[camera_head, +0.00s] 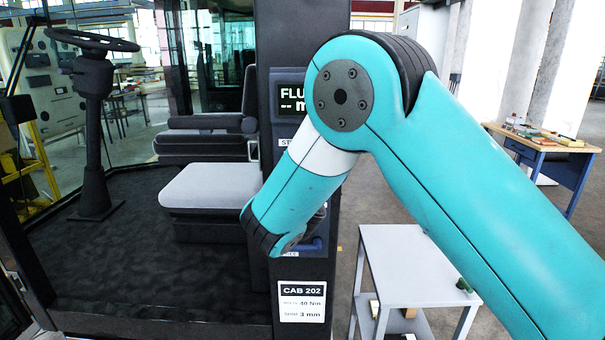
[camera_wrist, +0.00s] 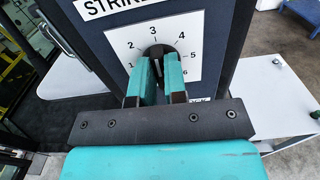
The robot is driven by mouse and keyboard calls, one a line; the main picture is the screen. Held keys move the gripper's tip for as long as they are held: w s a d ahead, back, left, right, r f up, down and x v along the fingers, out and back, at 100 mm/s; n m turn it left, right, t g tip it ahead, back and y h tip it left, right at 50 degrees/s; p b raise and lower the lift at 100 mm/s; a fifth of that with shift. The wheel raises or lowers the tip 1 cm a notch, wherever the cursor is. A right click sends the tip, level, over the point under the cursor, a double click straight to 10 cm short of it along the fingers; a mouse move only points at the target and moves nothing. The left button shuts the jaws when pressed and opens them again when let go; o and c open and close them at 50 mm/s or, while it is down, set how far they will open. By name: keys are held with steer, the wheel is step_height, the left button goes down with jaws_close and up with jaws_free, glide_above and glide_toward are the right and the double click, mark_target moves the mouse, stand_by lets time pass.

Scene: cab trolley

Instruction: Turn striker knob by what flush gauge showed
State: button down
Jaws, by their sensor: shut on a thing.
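In the wrist view the black striker knob (camera_wrist: 157,50) sits in the middle of a white dial plate (camera_wrist: 186,22) with numbers around it. My gripper (camera_wrist: 161,70) is shut on the knob, one teal finger on each side. Where the knob points cannot be told clearly. The plate is under a label starting "STRIK" (camera_wrist: 107,5). The knob and my gripper are hidden there behind my arm.
A "CAB 202" card (camera_head: 302,301) on the dark pillar shows 40 Nm and 3 mm. The cab with seat (camera_head: 210,186) and steering wheel (camera_head: 92,40) is left. A grey trolley (camera_head: 408,262) stands right of the pillar, a blue-legged table (camera_head: 545,150) further back.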

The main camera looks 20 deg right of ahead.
steer(key=shift+f, duration=0.1)
steer(key=m+b, duration=1)
steer(key=m, duration=0.1)
steer(key=m+b, duration=0.5)
steer(key=m, duration=0.1)
steer(key=shift+s+d+f, duration=0.1)
steer(key=shift+d+f, duration=0.15)
steer(key=shift+f, duration=0.1)
steer(key=shift+m, duration=0.3)
steer(key=c, duration=1.2)
jaws_free()
steer(key=shift+r, duration=0.1)
steer(key=shift+o, duration=0.2)
